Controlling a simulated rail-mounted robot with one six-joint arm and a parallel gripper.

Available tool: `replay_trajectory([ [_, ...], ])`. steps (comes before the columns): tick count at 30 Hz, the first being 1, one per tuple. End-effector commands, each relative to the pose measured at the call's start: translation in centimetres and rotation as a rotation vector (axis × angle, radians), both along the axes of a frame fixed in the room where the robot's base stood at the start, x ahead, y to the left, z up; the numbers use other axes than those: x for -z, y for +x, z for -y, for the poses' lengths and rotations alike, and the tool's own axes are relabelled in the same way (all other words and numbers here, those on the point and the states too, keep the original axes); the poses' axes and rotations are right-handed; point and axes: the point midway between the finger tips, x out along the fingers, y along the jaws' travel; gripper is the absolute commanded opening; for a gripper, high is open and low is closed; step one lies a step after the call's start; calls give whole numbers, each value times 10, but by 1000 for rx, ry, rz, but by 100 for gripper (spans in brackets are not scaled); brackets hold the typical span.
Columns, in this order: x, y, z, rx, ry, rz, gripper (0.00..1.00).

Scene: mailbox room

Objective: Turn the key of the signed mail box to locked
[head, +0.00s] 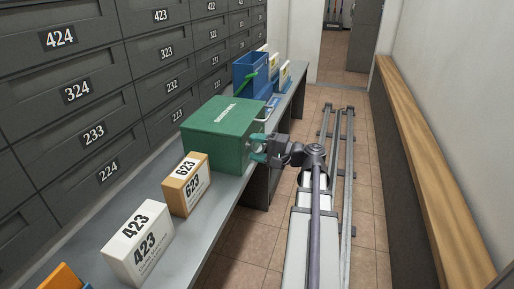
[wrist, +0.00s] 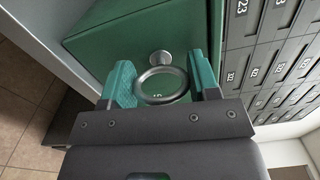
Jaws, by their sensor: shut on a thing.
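The green mail box (head: 215,131), with white lettering on its lid that reads as signed mail, sits on the grey counter. It also fills the upper middle of the wrist view (wrist: 100,45). The key (wrist: 162,86) shows there as a grey metal ring with a round stub at the box's face. My gripper (head: 258,152) reaches the box's right side. In the wrist view its teal fingers (wrist: 162,80) stand on either side of the ring, shut on the key. The key is too small to make out in the head view.
A blue bin (head: 250,70) stands behind the green box. Grey numbered lockers (head: 90,95) line the left; a wooden-topped bench (head: 437,160) runs along the right.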

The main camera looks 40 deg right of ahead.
Motion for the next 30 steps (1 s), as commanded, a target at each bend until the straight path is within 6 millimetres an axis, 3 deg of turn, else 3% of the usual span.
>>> replay_trajectory([
  [9, 1, 0, 0, 0, -97, 56, 32],
  [24, 1, 0, 0, 0, -113, 66, 32],
  [25, 1, 0, 0, 0, -112, 66, 58],
  [30, 1, 0, 0, 0, -112, 66, 74],
])
